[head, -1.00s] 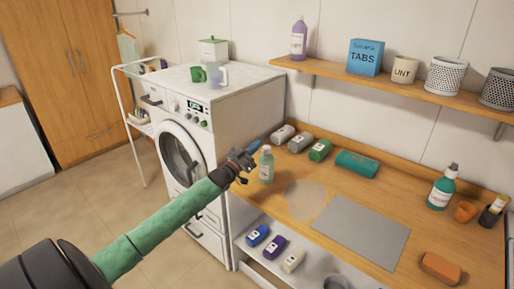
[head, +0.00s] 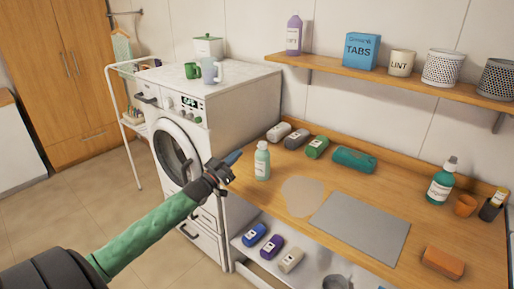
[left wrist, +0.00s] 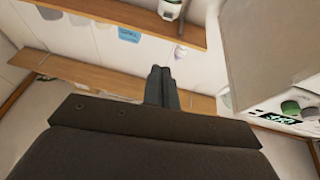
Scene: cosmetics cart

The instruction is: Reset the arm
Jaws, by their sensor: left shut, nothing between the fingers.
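My left gripper (head: 234,158) is shut and empty. It is at the end of the green-sleeved arm, in front of the washing machine's right side and left of the small green bottle (head: 262,162). A gap shows between it and the bottle in the head view. In the left wrist view its two dark fingers (left wrist: 162,84) are pressed together with nothing between them. The bottle stands upright at the left end of the wooden counter (head: 330,192). My right gripper is not in view.
A wall shelf (head: 385,81) hangs above. The floor (head: 100,225) at left is clear.

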